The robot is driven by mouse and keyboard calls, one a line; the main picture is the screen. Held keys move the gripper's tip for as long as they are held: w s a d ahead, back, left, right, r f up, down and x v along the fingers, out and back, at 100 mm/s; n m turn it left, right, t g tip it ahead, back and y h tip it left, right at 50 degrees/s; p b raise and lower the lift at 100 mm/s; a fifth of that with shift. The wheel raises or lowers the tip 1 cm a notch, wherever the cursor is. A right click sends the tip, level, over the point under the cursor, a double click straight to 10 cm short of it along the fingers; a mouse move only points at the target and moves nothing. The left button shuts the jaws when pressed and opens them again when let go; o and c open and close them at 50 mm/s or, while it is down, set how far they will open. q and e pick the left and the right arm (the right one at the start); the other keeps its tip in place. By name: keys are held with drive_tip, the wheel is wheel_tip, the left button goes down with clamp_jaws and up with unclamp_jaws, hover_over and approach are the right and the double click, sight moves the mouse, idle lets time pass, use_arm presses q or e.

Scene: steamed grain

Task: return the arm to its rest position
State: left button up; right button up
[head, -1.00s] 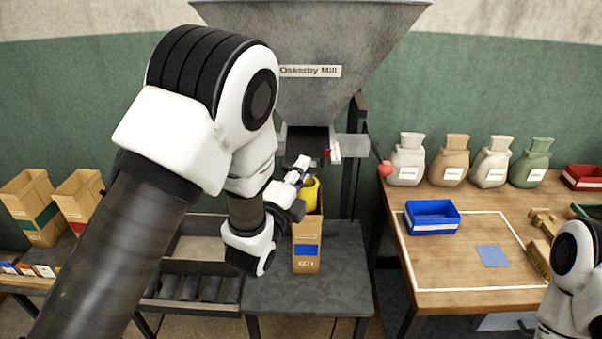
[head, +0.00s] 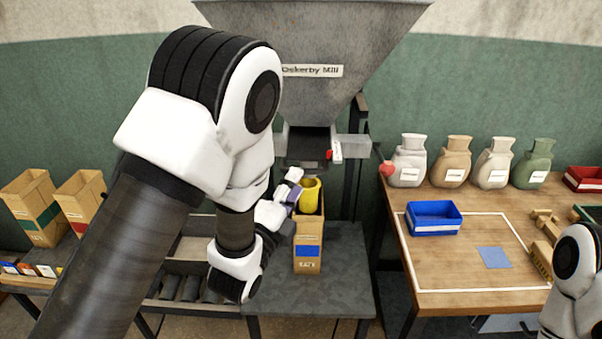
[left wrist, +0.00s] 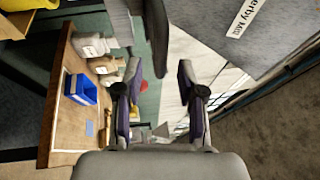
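My left arm comes in from the left in the head view. Its gripper (head: 294,188) is beside the yellow cup-like piece (head: 311,190) in the top of a cardboard box (head: 308,245), under the grey mill hopper (head: 320,50). In the left wrist view the two fingers of my left gripper (left wrist: 158,100) stand wide apart with nothing between them. My right arm shows only in part at the lower right of the head view, and its gripper is not in view.
The box stands on a dark table (head: 345,275). Two more boxes (head: 82,200) stand at the left. At the right, a wooden workbench (head: 460,277) carries a blue bin (head: 433,218) and several sacks (head: 452,165). A lever with a red knob (head: 386,168) sticks out near the mill.

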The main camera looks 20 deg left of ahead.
use_arm(q)
drive_tip(key=s, duration=0.2)
drive_tip(key=shift+s+a+f, duration=0.15)
drive_tip(key=shift+s, duration=0.15)
drive_tip(key=s+a+f+n+g+y, duration=0.1)
drive_tip(key=s+a+f+n+g, duration=0.2)
drive_tip(key=f, duration=0.7)
drive_tip(key=s+a+f+n+g+y, duration=0.15)
drive_tip(key=s+f+g, duration=0.3)
drive_tip(key=f, duration=0.55)
drive_tip(key=s+a+f+n+g, duration=0.1)
drive_tip(key=s+f+n+g, duration=0.25)
drive_tip(key=f, duration=0.55)
drive_tip(key=s+f+n+g, duration=0.4)
drive_tip(key=s+n, duration=0.2)
drive_tip(key=s, duration=0.3)
drive_tip(key=s+f+n+g, duration=0.4)
drive_tip(key=s+n, duration=0.2)
drive_tip(key=s, duration=0.3)
drive_tip(key=shift+a+f+n+g, duration=0.2)
drive_tip(key=shift+f+n+g, duration=0.1)
drive_tip(key=shift+f+n, duration=0.1)
